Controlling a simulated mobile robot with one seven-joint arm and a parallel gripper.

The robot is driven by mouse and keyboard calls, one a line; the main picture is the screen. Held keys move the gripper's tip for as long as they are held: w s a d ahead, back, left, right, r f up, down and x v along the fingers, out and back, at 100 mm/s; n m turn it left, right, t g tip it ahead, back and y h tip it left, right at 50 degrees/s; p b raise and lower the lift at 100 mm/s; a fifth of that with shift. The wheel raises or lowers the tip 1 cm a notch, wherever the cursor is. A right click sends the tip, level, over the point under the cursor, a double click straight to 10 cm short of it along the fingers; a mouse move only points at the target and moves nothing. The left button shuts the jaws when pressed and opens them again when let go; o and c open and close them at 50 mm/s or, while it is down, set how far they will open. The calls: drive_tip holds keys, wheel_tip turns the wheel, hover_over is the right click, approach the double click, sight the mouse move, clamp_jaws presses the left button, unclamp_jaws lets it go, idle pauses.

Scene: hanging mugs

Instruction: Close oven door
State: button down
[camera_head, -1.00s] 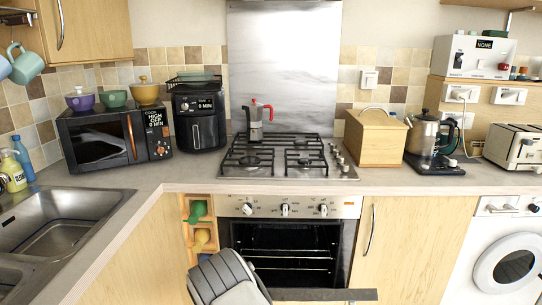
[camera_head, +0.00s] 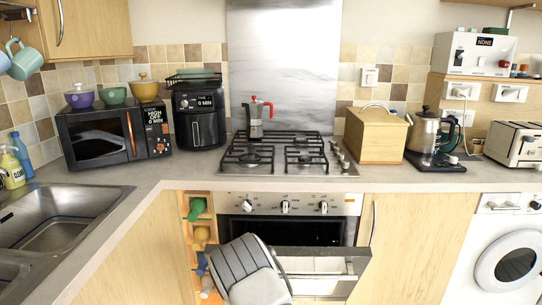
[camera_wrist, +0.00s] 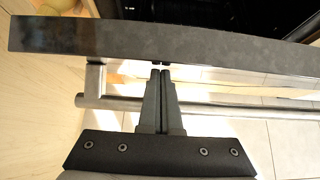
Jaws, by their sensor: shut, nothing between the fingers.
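The oven (camera_head: 285,204) is under the hob. Its door (camera_head: 325,265) is partly open and tilted, with the top edge below the control panel and a dark gap into the cavity above it. In the wrist view the door's top edge (camera_wrist: 230,42) crosses as a dark grey band, with the metal handle bar (camera_wrist: 230,107) below it. My gripper (camera_wrist: 160,70) is shut and empty. Its fingertips are at the door's edge and its fingers pass across the handle bar; contact is hard to tell. In the head view my arm hides the fingers and the door's left part.
A narrow rack with several coloured items (camera_head: 198,235) stands left of the oven. A cupboard with a vertical handle (camera_head: 373,222) is on the right, then a washing machine (camera_head: 508,260). The worktop (camera_head: 400,180) lies above, with a moka pot (camera_head: 256,120) on the hob.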

drive_tip(key=shift+w+r+p, duration=0.25)
drive_tip(key=shift+w+r, duration=0.1)
drive_tip(key=shift+w, duration=0.25)
drive_tip(key=shift+w+r+p, duration=0.25)
drive_tip(key=shift+w+r, duration=0.1)
drive_tip(key=shift+w, duration=0.25)
drive_tip(key=shift+w+d, duration=0.15)
drive_tip(key=shift+w, duration=0.15)
drive_tip(key=shift+s+f+b, duration=0.3)
drive_tip(key=shift+s+b, duration=0.45)
drive_tip(key=shift+s, duration=0.1)
drive_tip(key=shift+s+f+b, duration=0.35)
drive_tip(key=shift+s+b, duration=0.4)
drive_tip(key=shift+s, duration=0.15)
drive_tip(key=shift+s+f+b, duration=0.3)
drive_tip(key=shift+s+b, duration=0.45)
drive_tip(key=shift+s, duration=0.1)
drive_tip(key=shift+r, duration=0.1)
drive_tip(key=p+v, duration=0.2)
drive_tip(key=v, duration=1.5)
drive_tip(key=shift+s+p, duration=0.15)
drive_tip(key=shift+p, duration=0.2)
drive_tip(key=shift+r, duration=0.15)
